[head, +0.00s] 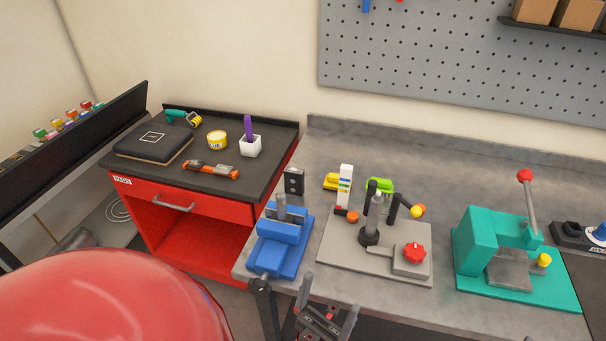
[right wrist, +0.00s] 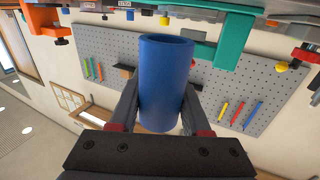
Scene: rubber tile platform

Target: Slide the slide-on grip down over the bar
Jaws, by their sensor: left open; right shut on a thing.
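The slide-on grip is a blue hollow tube (right wrist: 165,85), seen in the right wrist view. My right gripper (right wrist: 160,105) is shut on its sides, and its upper end shows as an open ring. In the head view a short grey bar (head: 282,207) stands upright in a blue vise (head: 278,252) at the bench's left end. Another grey post stands on the plate to its right. My left gripper (head: 330,297) is open and empty at the bench's front edge, right of the vise. The right gripper and the tube are outside the head view.
A grey plate (head: 340,262) with toggle levers and a red knob stands right of the vise. A teal press (head: 480,245) is farther right. A small black box (head: 294,181) stands behind the vise. A red cart (head: 170,205) with tools is left. The bench behind the fixtures is mostly clear.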

